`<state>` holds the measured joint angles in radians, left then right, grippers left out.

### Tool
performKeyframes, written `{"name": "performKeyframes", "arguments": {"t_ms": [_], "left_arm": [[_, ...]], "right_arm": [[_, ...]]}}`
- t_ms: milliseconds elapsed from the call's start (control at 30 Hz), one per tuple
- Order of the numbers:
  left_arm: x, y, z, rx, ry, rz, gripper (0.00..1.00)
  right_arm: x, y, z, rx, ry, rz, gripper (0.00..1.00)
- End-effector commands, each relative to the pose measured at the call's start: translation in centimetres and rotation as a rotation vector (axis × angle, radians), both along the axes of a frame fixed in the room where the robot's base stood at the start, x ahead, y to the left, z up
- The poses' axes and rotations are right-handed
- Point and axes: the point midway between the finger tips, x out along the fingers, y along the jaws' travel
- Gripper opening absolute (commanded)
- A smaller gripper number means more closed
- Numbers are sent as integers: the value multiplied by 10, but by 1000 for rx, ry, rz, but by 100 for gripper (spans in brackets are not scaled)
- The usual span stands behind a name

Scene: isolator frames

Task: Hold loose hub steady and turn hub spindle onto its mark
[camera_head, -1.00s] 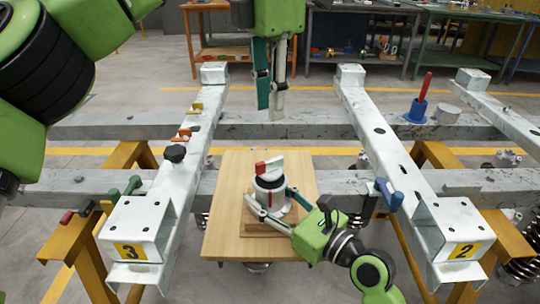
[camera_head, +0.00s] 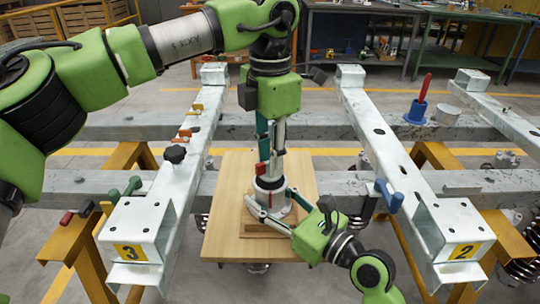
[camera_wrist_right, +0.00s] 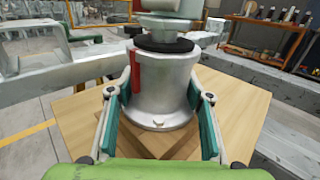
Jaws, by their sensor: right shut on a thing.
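The loose hub (camera_head: 271,204), a grey metal cylinder with a flange, stands upright on a wooden block on a board. My right gripper (camera_head: 277,196) is shut around it; the right wrist view shows one finger on each side of the hub body (camera_wrist_right: 165,92). The hub spindle (camera_wrist_right: 168,23) rises from a dark ring on top; its upper end is cut off there. A red strip (camera_wrist_right: 135,71) shows on the hub's left side. My left gripper (camera_head: 271,148) points down directly over the spindle, fingers slightly apart and hiding most of its handle; contact is unclear.
The wooden board (camera_head: 226,222) lies between two pale beams labelled 3 (camera_head: 129,251) and 2 (camera_head: 464,251). Clamps and a black knob (camera_head: 175,154) stick up on the left beam. A blue holder with a red handle (camera_head: 417,108) stands at the back right.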

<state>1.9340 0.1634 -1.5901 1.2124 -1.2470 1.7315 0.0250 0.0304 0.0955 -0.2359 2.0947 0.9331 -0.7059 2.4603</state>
Motion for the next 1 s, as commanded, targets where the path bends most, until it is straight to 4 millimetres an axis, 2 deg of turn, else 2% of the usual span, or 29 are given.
{"name": "performKeyframes", "arguments": {"t_ms": [133,167,233,267,667,1000], "left_arm": [[0,0,0,0,0,0,24],[0,0,0,0,0,0,21],[0,0,0,0,0,0,3],[0,0,0,0,0,0,0],[0,0,1,1,-1,31,0],[1,0,1,0,-1,236,0]], "right_arm": [[0,0,-1,-1,1,-1,0],[0,0,-1,-1,1,-1,0],[0,0,-1,-1,1,-1,0],[0,0,-1,-1,1,-1,0],[0,0,-1,-2,1,-1,0],[0,0,-1,-2,1,-1,0]]}}
